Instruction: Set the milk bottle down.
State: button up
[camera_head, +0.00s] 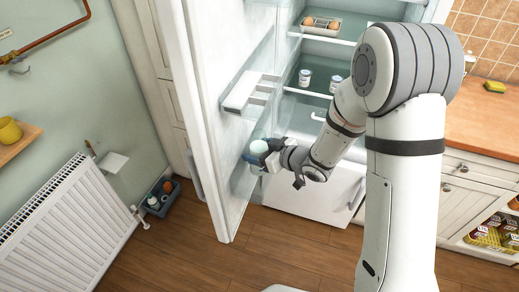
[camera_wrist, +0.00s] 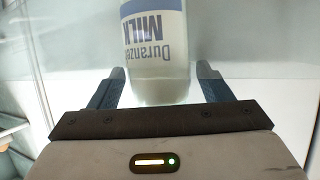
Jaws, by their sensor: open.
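The milk bottle (camera_wrist: 155,50) has a white and blue label reading MILK, upside down in the wrist view. It lies between the two spread fingers of my gripper (camera_wrist: 160,72), with a small gap seen on each side. In the head view the bottle (camera_head: 258,147) is a small pale shape at the lower shelf of the open fridge door (camera_head: 212,130). My gripper (camera_head: 268,158) reaches it from the right and partly hides it. I cannot tell exactly how its base rests on the shelf.
The fridge stands open, with an egg tray (camera_head: 321,25) on the upper shelf and two small tubs (camera_head: 305,77) below. A higher door shelf (camera_head: 250,92) is above my gripper. A radiator (camera_head: 65,225) and a caddy (camera_head: 160,196) are at left. The wooden floor ahead is clear.

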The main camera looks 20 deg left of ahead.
jog(key=shift+r, duration=0.1)
jog(key=shift+r, duration=0.2)
jog(key=v, duration=1.2)
jog(key=w+d+r+m+t+h, duration=0.1)
jog(key=d+r+m+t+h, duration=0.2)
jog(key=d+h, duration=0.45)
jog(key=w+d+r+m+t+h, duration=0.1)
jog(key=w+d+r+m+h, duration=0.2)
jog(key=d, duration=0.7)
jog(key=s+d+r+m+g+h, duration=0.1)
jog(key=s+r+m+g, duration=0.1)
jog(key=s, duration=0.7)
jog(key=s+d+r+m+g, duration=0.1)
jog(key=s+m+g, duration=0.3)
jog(key=s, duration=0.6)
jog(key=shift+s+d+r+m+h+b, duration=0.2)
jog(key=shift+d+r+m+h+b, duration=0.15)
jog(key=shift+d+m, duration=0.2)
